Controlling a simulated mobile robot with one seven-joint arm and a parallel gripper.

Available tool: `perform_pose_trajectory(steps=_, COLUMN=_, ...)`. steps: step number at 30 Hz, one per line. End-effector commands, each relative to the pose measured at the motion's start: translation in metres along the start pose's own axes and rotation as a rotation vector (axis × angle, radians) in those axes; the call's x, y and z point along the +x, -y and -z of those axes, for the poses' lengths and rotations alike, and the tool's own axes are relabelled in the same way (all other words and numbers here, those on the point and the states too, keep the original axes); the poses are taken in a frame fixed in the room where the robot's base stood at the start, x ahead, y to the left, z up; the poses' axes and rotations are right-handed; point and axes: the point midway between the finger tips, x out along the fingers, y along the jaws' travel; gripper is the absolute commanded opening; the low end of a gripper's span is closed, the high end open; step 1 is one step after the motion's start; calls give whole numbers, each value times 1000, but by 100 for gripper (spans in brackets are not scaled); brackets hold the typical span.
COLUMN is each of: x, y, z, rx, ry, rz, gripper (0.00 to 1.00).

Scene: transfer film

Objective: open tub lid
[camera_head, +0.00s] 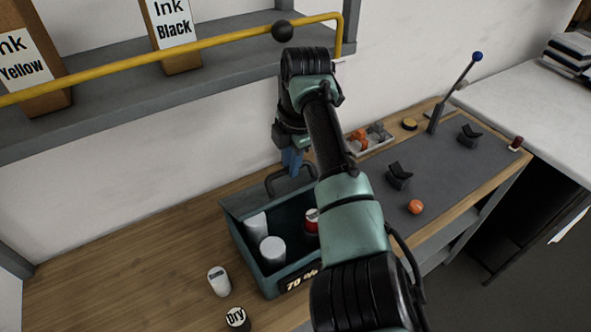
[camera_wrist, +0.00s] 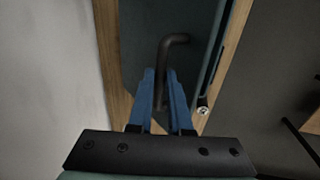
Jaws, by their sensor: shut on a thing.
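The teal tub (camera_head: 250,258) stands on the wooden bench, its top uncovered and its inside showing. Its grey-green lid (camera_head: 240,202) is raised along the tub's back edge. A dark bar handle (camera_head: 271,181) is on the lid; it also shows in the wrist view (camera_wrist: 176,39). My gripper (camera_head: 292,160) has blue fingers, which are shut on the handle in the wrist view (camera_wrist: 163,92). In the tub are two white cylinders (camera_head: 272,249) and a red-and-white container (camera_head: 311,222), partly hidden by my arm.
A white container (camera_head: 218,281) and a dark one marked Dry (camera_head: 237,318) stand in front of the tub. A yellow rail (camera_head: 215,41) and shelf with ink boxes are above. A grey mat (camera_head: 440,170) with an orange ball (camera_head: 416,207) and a lever (camera_head: 455,92) lies right.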

Motion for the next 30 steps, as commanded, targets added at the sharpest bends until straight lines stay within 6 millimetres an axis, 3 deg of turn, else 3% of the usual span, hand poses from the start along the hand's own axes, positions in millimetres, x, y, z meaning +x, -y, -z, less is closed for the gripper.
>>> perform_pose_trajectory(steps=13, x=7, y=-1, z=4, rx=-4, ry=-8, rz=1, gripper=0)
perform_pose_trajectory(steps=14, x=7, y=-1, z=4, rx=-4, ry=-8, rz=1, gripper=22)
perform_pose_trajectory(steps=18, x=5, y=-1, z=3, rx=-2, ry=-6, rz=0, gripper=47)
perform_pose_trajectory(steps=30, x=-5, y=-2, z=1, rx=-1, ry=-1, rz=-5, gripper=47)
